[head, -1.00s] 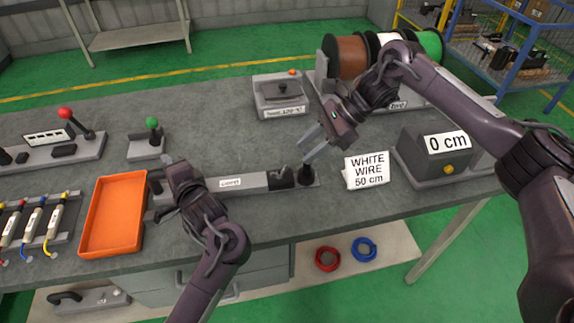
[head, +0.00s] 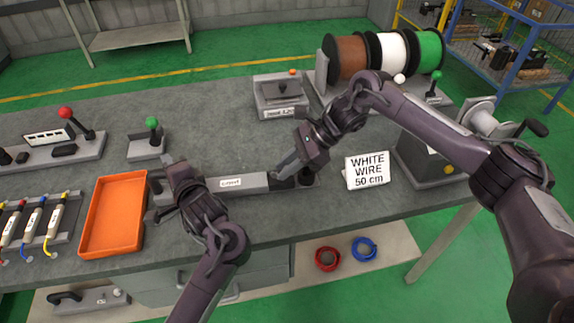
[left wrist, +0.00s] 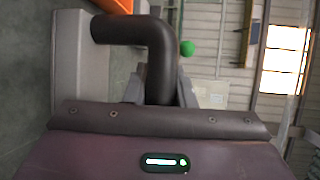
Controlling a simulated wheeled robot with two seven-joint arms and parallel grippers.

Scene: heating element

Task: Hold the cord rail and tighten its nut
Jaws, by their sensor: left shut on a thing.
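The cord rail (head: 243,183) is a long grey bar with a white label, lying along the front of the grey table. Its black bent handle (left wrist: 150,40) fills the left wrist view. My left gripper (left wrist: 160,93) is shut on this handle at the rail's left end; the head view mostly hides the grip. A dark block (head: 283,181) and a black round knob (head: 306,178), perhaps the nut, sit at the rail's right end. My right gripper (head: 284,166) is low over the dark block, just left of the knob. Its fingers overlap, so its opening is unclear.
An orange tray (head: 112,215) stands left of the rail. A "WHITE WIRE 50 cm" card (head: 367,171) stands close on the right, before a grey machine with a crank (head: 425,165). A grey box (head: 281,97) and wire spools (head: 391,52) stand behind. The middle table is clear.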

